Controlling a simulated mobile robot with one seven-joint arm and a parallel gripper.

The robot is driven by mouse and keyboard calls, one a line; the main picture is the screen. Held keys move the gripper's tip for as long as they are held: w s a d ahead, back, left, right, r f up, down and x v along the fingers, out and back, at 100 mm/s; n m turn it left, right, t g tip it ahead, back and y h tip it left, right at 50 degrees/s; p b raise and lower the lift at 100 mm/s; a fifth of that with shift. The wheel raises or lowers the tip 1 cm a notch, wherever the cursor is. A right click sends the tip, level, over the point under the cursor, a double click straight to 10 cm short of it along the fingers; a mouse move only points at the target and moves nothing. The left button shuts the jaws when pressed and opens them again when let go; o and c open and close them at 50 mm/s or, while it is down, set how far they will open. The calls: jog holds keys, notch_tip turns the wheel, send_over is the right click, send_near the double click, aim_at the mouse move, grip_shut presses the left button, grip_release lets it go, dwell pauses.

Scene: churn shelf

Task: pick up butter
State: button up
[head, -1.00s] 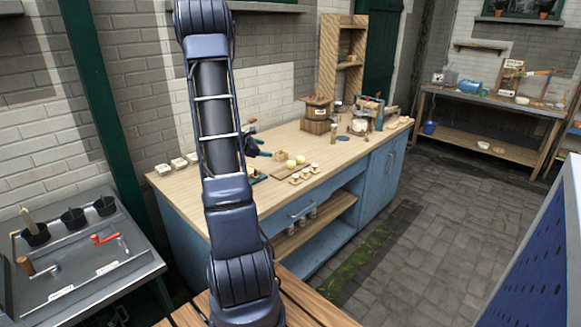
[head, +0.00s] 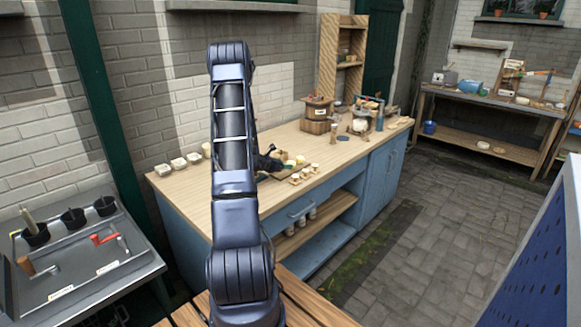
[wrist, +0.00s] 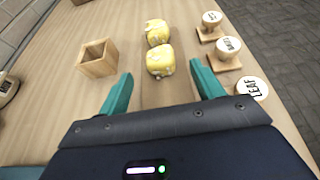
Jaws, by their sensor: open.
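Two yellow butter lumps lie one behind the other in the wrist view. The nearer butter lump (wrist: 160,64) is just beyond the fingertips, and the farther butter lump (wrist: 157,32) is close behind it. My gripper (wrist: 163,84) is open, its teal fingers spread on either side of the nearer lump's line, with nothing between them. In the head view, a butter lump (head: 300,159) shows on the worktop just right of my gripper (head: 277,158); my arm and gripper partly hide that area.
A small open wooden box (wrist: 97,60) stands left of the butter. Round-topped wooden stamps (wrist: 228,48) line the right side, one marked LEAF (wrist: 251,88) near the right finger. A wooden churn (head: 317,115) stands farther back on the worktop (head: 225,180).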

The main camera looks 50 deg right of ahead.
aim_at(291, 162)
jog(key=shift+x, duration=3.2)
jog(key=shift+r, duration=0.1)
jog(key=c, duration=1.1)
